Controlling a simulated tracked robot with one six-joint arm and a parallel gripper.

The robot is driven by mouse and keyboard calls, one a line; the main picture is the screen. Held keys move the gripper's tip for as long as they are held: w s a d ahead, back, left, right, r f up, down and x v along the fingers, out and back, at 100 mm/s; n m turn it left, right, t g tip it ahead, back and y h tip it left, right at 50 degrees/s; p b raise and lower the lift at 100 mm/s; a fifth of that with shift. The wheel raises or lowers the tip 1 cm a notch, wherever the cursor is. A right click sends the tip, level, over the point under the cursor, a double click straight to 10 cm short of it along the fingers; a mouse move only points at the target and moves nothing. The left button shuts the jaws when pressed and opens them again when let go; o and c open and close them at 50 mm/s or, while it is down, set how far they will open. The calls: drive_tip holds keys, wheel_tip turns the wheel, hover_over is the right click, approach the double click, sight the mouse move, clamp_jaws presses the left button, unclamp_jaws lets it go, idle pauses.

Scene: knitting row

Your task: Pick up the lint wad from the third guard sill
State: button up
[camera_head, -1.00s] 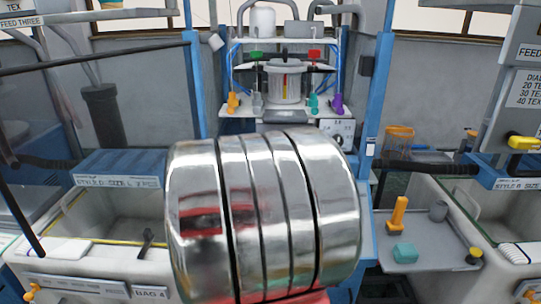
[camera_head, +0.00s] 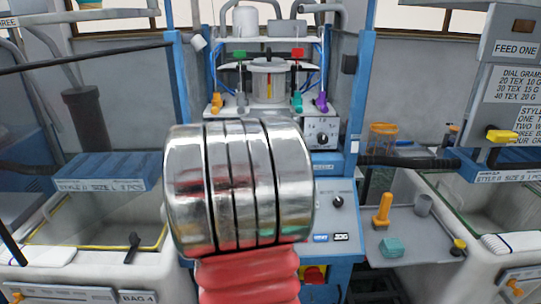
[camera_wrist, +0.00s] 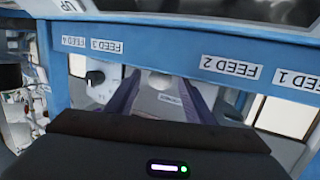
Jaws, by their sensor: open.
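I cannot make out a lint wad in either view. No sill is labelled as the third guard sill. In the wrist view, a blue rail (camera_wrist: 170,38) crosses the picture with upside-down labels FEED 4 (camera_wrist: 76,43), FEED 3 (camera_wrist: 107,46), FEED 2 (camera_wrist: 220,66) and FEED 1 (camera_wrist: 294,79). My gripper (camera_wrist: 162,88) is open, its two dark purplish fingers apart and below the rail in the picture, with nothing visible between them. In the head view my silver and red arm hides the lower middle of the knitting machine (camera_head: 268,82), and the gripper does not show.
The machine has blue posts (camera_head: 361,80) and a front control panel (camera_head: 335,210). A grey side tray (camera_head: 415,250) holds an orange tool (camera_head: 382,210), a teal block (camera_head: 390,247) and a grey cup (camera_head: 423,205). Pale bins stand left (camera_head: 100,262) and right (camera_head: 505,262).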

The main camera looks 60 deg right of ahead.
drive_tip(key=shift+c, duration=0.5)
drive_tip(key=c, duration=1)
drive_tip(key=shift+c, duration=0.3)
